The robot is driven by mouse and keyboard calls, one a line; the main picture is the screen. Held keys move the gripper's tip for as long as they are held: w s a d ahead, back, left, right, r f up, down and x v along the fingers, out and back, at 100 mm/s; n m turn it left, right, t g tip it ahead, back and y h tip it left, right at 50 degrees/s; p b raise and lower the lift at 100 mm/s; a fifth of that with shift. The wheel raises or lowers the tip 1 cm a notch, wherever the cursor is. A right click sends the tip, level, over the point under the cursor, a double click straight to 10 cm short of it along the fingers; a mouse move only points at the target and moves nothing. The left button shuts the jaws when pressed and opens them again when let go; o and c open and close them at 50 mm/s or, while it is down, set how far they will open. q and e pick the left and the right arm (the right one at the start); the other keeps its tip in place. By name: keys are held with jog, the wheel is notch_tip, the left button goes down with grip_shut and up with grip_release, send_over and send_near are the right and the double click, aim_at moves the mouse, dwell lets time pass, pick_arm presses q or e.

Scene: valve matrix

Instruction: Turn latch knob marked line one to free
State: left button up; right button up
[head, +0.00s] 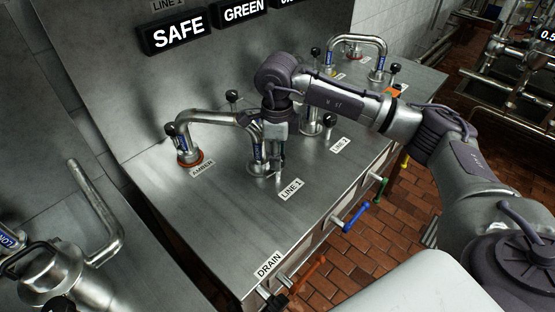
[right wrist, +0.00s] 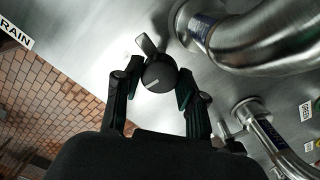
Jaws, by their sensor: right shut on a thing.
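My right gripper (head: 279,152) reaches down to the steel top between a bent pipe and the LINE 1 label (head: 291,189). In the right wrist view its two fingers (right wrist: 158,80) stand on either side of a round black latch knob (right wrist: 158,75) with a pale mark line and a flat grey tab at its upper edge. The gripper is shut on this knob. In the head view the fingers largely hide the knob. The knob's own marking cannot be read. My left gripper is not in view.
A bent steel pipe (head: 205,117) rises beside the gripper, near the AMBER label (head: 202,170). Further black-knobbed pipes (head: 357,43) stand at the back. SAFE (head: 179,33) and GREEN signs hang on the back panel. Coloured handles, one blue (head: 356,217), line the front edge.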

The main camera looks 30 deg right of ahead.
jog(key=shift+n+b, duration=0.35)
jog(key=shift+n, duration=0.15)
jog(key=shift+r, duration=0.1)
jog(key=o, duration=1.1)
jog(key=shift+o, duration=0.2)
notch_tip(320, 180, up, 12)
dwell(0.3)
